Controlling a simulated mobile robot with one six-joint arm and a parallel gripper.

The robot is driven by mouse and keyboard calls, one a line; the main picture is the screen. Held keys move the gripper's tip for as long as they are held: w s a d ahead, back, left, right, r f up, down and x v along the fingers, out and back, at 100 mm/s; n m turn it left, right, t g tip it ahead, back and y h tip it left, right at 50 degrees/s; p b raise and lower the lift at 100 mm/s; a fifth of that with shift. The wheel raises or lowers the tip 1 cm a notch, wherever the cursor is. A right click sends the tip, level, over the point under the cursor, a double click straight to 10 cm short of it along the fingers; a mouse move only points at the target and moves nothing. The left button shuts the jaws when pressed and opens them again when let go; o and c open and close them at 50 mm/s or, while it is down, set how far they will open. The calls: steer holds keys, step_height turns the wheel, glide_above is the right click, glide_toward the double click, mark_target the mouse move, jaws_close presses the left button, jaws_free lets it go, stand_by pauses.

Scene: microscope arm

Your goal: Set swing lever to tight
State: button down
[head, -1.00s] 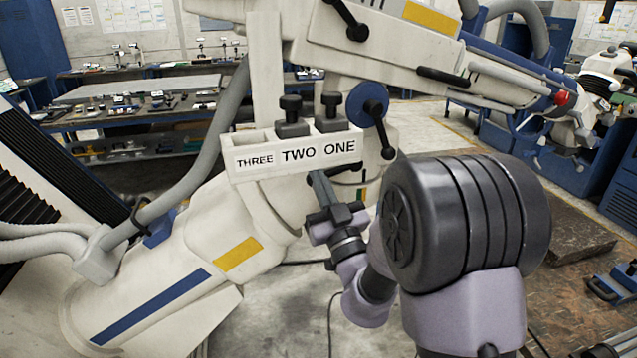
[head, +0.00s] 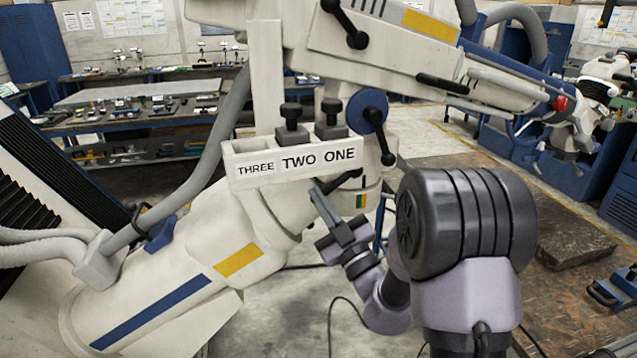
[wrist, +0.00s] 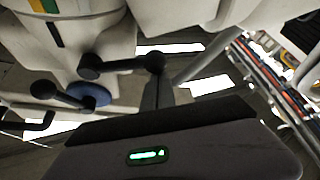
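A black ball-ended lever, which I take for the swing lever (head: 347,178), sits under the THREE TWO ONE label on the white microscope arm, beside a green and orange mark (head: 361,200). In the wrist view the lever (wrist: 122,65) runs crosswise, with a ball at each end. My gripper (head: 318,193) reaches up from the lower right, its fingers together. In the wrist view the fingertips (wrist: 157,82) overlap the lever's right ball; whether they touch it is unclear. The fingers look closed, with nothing clearly between them.
A blue disc (head: 366,108) with another black lever stands just above the mark. Black knobs (head: 291,115) stand above the white label plate (head: 297,160). A grey hose (head: 205,165) runs at left. Open floor lies below my gripper.

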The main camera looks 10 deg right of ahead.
steer(key=shift+w+d+f+n+g+y+p, duration=0.1)
steer(key=shift+d+f+n+g+y+p, duration=0.55)
steer(key=shift+n, duration=0.7)
steer(key=shift+w+d+f+n+g+y+p, duration=0.1)
steer(key=shift+d+f+n+g+y+p, duration=0.3)
steer(key=shift+f+n+p, duration=0.75)
steer(key=shift+d+f+n+g+y+p, duration=0.3)
steer(key=shift+f+n+g+y+p, duration=0.25)
steer(key=shift+n, duration=1.05)
